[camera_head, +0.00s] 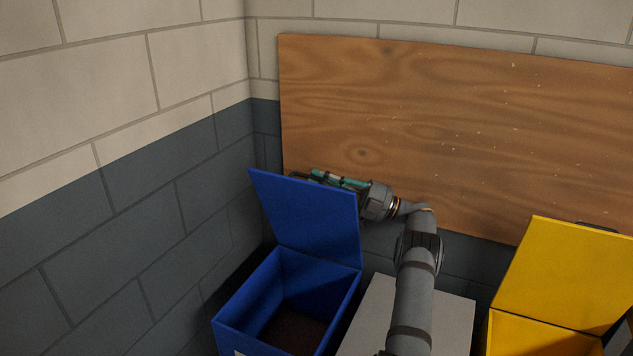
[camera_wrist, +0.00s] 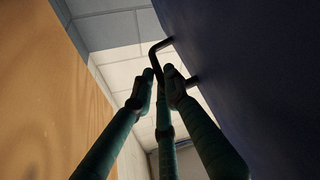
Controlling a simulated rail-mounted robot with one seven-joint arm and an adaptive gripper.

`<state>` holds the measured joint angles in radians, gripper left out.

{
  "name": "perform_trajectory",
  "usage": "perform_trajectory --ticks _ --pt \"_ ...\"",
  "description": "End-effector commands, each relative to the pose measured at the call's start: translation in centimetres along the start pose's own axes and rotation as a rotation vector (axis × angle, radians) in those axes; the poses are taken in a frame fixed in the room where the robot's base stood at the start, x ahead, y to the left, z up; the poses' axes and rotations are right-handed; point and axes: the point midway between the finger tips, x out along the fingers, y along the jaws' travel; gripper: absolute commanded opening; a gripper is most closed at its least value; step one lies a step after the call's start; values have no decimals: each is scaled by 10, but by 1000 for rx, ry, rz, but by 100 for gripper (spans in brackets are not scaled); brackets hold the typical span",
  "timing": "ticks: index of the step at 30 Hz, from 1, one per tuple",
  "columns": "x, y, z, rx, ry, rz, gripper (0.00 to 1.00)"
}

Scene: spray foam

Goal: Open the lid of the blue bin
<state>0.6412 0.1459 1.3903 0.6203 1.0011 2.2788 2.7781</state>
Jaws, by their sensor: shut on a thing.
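The blue bin (camera_head: 345,310) stands at the lower middle left of the head view, its inside showing. Its blue lid (camera_head: 308,220) is raised and stands up along the back edge of the bin. In the wrist view the lid's outer face (camera_wrist: 260,70) is a dark surface on the right, with a dark bar handle (camera_wrist: 158,46) on it. My gripper (camera_wrist: 160,88) has its fingers closed around the handle. In the head view my gripper (camera_head: 338,180) is behind the lid's upper edge, and its fingertips are mostly hidden there.
A yellow bin (camera_head: 540,335) with its yellow lid (camera_head: 565,275) raised stands at the right. A light grey box top (camera_head: 370,315) lies between the bins under my arm. A wooden board (camera_head: 450,130) is close behind my gripper, and brick walls form the left corner.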

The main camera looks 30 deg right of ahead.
Motion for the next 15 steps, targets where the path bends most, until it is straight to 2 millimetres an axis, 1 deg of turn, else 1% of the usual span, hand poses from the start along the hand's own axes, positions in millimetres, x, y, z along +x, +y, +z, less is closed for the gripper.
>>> perform_trajectory --ticks 1,5,6,12,15 --pt "-3 -4 6 5 -14 -4 0" --pt "-3 -4 6 4 -14 -4 0" --pt "-3 -4 6 4 -13 -4 15" --pt "-2 -3 4 1 -9 -3 26" --pt "-1 -2 3 0 -7 -3 28"
